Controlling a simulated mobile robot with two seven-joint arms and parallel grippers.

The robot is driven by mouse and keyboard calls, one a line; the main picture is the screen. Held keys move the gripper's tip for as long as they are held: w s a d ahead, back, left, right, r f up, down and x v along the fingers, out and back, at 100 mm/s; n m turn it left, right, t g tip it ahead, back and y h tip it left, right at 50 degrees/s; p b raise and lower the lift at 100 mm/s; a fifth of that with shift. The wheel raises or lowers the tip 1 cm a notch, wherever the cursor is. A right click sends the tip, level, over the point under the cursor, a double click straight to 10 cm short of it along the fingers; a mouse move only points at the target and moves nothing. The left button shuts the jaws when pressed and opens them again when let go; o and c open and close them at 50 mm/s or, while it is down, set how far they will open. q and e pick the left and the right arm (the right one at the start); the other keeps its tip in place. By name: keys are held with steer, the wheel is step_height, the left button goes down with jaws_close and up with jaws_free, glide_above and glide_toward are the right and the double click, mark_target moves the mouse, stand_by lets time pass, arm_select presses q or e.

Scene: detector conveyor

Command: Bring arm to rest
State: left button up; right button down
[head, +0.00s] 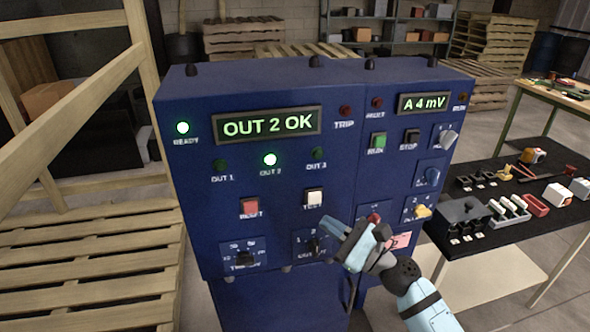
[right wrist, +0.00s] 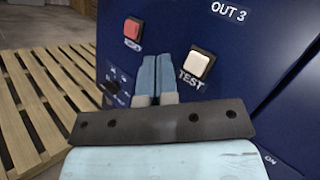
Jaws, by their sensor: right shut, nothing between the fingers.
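My right gripper (head: 334,226) is in front of the lower middle of the blue control cabinet (head: 270,180), just below the white TEST button (head: 313,197) and beside a black selector knob (head: 313,246). In the right wrist view the fingers (right wrist: 155,65) are together and empty, pointing at the panel between the red button (right wrist: 132,28) and the white TEST button (right wrist: 199,63). I cannot tell whether the fingertips touch the panel. The left display (head: 267,125) reads OUT 2 OK, and the right display (head: 424,103) reads A 4 mV. The READY and OUT 2 lamps glow green. My left gripper is out of view.
A dark table (head: 480,240) with sockets, small modules and tools stands to the right. Wooden pallets (head: 90,260) and a wooden frame (head: 75,105) stand on the left. Shelves (head: 385,40) are at the back. Concrete floor shows between the cabinet and the back.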

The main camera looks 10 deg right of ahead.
steer(key=s+d+f+n+g+h+p, duration=0.1)
steer(key=s+f+n+g+h+p, duration=0.1)
steer(key=s+f+n+h, duration=0.4)
steer(key=s+d+f+n+g+h+p, duration=0.1)
steer(key=s+f+n+h, duration=0.5)
steer(key=s+f+n, duration=1)
step_height(320, 180, down, 4)
steer(key=shift+s+d+r+n+g+p, duration=0.2)
steer(key=shift+s+d+n+g+p, duration=0.15)
steer(key=shift+n+g+p, duration=0.6)
steer(key=shift+n+t, duration=0.25)
steer(key=shift+t, duration=0.1)
